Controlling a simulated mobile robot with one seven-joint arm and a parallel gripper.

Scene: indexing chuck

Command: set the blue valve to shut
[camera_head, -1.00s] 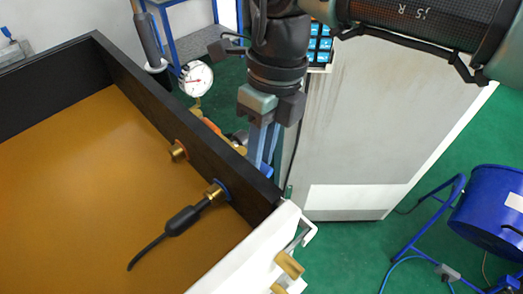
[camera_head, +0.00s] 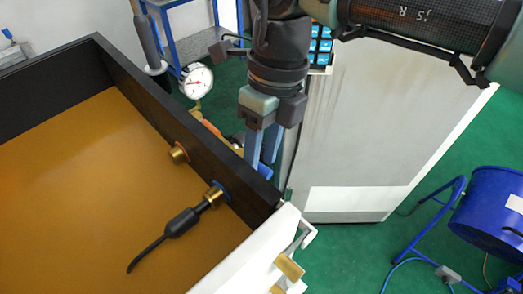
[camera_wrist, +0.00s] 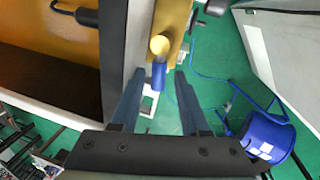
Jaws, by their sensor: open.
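The blue valve's handle (camera_wrist: 158,76) shows in the wrist view, below a round brass part (camera_wrist: 159,45). It lies between my two fingertips, with a gap on each side. In the head view only a bit of the blue handle (camera_head: 265,171) shows behind the dark tank wall. My gripper (camera_head: 259,160) is open and points down just outside that wall. Its fingers partly hide the valve. I cannot tell whether the handle stands along or across its pipe.
The tank wall (camera_head: 152,102) runs close left of my gripper. An orange handle (camera_head: 211,128) and a pressure gauge (camera_head: 196,82) sit farther along it. A black probe (camera_head: 180,222) sticks into the tank. A pale cabinet (camera_head: 350,140) stands to the right, and a blue drum (camera_head: 490,210) beyond it.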

